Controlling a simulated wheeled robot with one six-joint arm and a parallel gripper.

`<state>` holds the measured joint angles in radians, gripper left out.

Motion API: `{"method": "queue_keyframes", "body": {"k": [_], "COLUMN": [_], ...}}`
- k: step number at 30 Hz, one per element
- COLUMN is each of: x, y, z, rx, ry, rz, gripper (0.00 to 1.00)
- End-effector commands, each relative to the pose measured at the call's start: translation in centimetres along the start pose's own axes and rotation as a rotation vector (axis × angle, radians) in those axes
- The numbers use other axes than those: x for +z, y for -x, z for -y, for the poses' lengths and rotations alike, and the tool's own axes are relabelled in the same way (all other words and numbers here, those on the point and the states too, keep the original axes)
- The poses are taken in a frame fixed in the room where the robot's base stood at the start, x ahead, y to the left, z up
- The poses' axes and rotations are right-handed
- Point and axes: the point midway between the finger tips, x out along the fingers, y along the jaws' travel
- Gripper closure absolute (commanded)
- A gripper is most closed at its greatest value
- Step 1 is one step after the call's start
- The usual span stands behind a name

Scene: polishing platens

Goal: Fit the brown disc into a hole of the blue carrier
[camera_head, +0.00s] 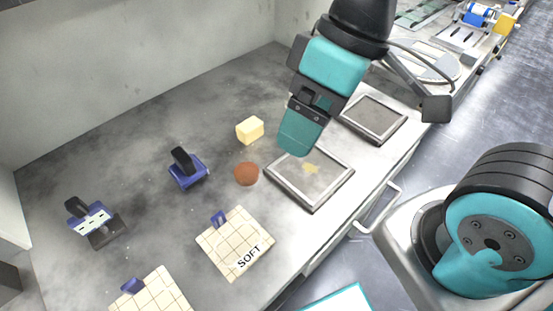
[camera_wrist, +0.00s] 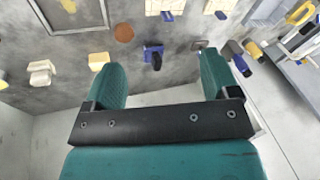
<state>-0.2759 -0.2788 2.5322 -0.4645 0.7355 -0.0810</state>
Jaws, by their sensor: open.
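The brown disc (camera_head: 246,174) lies flat on the grey bench, left of the nearer framed plate. It also shows near the top of the wrist view (camera_wrist: 124,32). My gripper (camera_head: 299,148) is up and to the right of the disc in the head view, apart from it. In the wrist view my gripper (camera_wrist: 161,60) has its two teal fingers wide apart with nothing between them. I cannot make out a blue carrier with holes in either view.
A pale yellow block (camera_head: 250,129) and a blue block with a black handle (camera_head: 187,172) stand near the disc. Framed plates (camera_head: 312,209) (camera_head: 373,139) lie to the right. Gridded pads, one marked SOFT (camera_head: 236,243), lie in front. The bench's back left is clear.

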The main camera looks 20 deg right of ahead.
Motion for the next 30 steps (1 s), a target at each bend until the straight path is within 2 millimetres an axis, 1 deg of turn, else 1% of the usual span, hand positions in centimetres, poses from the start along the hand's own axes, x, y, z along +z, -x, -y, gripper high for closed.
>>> {"method": "queue_keyframes", "body": {"k": [2,5,9,12,15,19,23,26,30], "x": [-1.5,-4.0,-7.8,-10.1,-11.7,-12.8,-12.9,-12.4,-11.6], "y": [-0.6,-1.6,-3.8,-5.5,-7.0,-8.2,-9.6,-11.4,-14.6], "z": [-0.9,-2.6,-5.1,-6.6,-7.7,-8.4,-8.8,-9.0,-9.6], "rx": [0.009,0.023,0.025,0.012,-0.007,-0.025,-0.035,-0.039,-0.038], "ry": [0.132,0.386,0.794,1.05,1.249,1.4,1.447,1.449,1.446], "rz": [0.025,0.07,0.149,0.202,0.243,0.274,0.286,0.288,0.288], "gripper": [0.11,0.11,0.11,0.11,0.11,0.11,0.11,0.11,0.11]}}
